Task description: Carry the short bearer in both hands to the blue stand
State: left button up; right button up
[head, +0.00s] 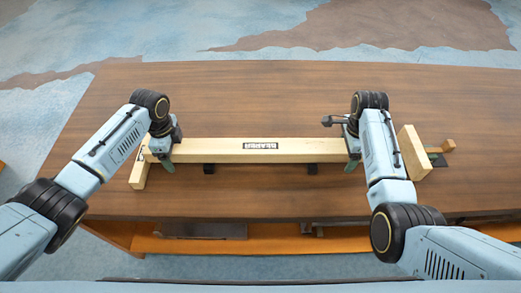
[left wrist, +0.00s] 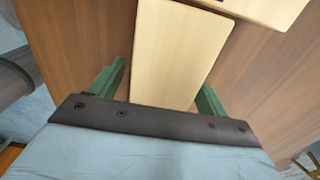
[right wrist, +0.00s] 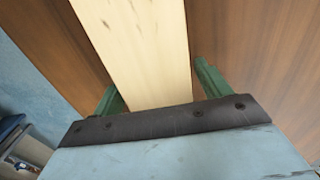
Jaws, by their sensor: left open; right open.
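The bearer (head: 225,147), a pale wooden beam with a black-and-white label, lies left to right across the brown table. My left gripper (head: 165,152) is at its left end; in the left wrist view the green fingers stand open on either side of the pale wood (left wrist: 170,60). My right gripper (head: 353,150) is near its right end; in the right wrist view its open green fingers straddle the beam (right wrist: 140,50). Neither gripper is closed on it. I cannot make out a blue stand in any view.
Two small dark blocks (head: 208,169) show at the beam's near side. Another pale timber (head: 138,175) lies at the left end. The table (head: 260,90) behind the beam is clear.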

pick_arm(q)
grip_shut()
pick_arm(e)
grip_shut()
pick_arm(q)
jog(key=shift+r, duration=0.1)
pick_arm(e)
jog(key=shift+r, duration=0.1)
